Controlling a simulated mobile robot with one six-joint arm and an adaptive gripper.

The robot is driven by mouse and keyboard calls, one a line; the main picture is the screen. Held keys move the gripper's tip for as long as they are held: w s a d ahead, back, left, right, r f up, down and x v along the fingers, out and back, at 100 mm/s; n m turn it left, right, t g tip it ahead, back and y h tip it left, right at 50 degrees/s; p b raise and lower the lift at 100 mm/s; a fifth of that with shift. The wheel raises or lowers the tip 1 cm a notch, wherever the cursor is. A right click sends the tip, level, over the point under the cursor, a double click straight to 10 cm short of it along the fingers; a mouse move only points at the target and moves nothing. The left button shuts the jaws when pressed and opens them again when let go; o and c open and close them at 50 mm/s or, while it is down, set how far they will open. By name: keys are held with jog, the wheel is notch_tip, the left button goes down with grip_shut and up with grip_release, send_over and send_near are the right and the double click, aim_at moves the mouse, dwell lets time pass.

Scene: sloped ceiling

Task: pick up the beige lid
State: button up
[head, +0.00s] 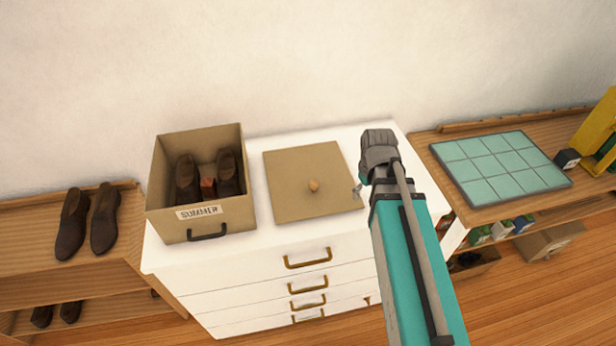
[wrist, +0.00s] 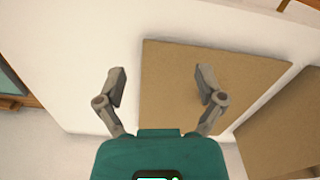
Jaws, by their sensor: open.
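In that view the right finger overlaps the lid and the left finger shows against the white top. In the head view my gripper (head: 358,189) appears at the lid's right edge. Its height above the lid is hard to tell.
A beige box (head: 173,228) labelled SUMMER, holding dark shoes, stands left of the lid. The white dresser top (head: 262,232) is otherwise clear. Brown shoes (head: 88,222) lie on the left wooden shelf. A green tiled board (head: 500,167) lies on the right bench.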

jog(key=w+a+r+n+p, duration=0.3)
jog(key=w+a+n, duration=0.2)
jog(key=a+n, duration=0.25)
notch_tip(320, 180, up, 2)
jog(key=r+n+p, duration=0.1)
jog(key=n+p, duration=0.1)
jog(key=n, duration=0.6)
send_over(314, 184)
jog(key=shift+a+f, duration=0.25)
jog(key=shift+f, duration=0.2)
notch_tip(314, 184, down, 8)
jog(key=b, duration=0.8)
jog(key=shift+f+b, duration=0.15)
jog(key=shift+b, duration=0.2)
jog(key=shift+f, duration=0.1)
jog(key=shift+d+f+b, duration=0.15)
jog(key=shift+f+b, duration=1.1)
jog(key=shift+b, duration=0.1)
jog(key=shift+d+f+b, duration=0.1)
jog(key=shift+f+b, duration=1.15)
jog(key=shift+b, duration=0.05)
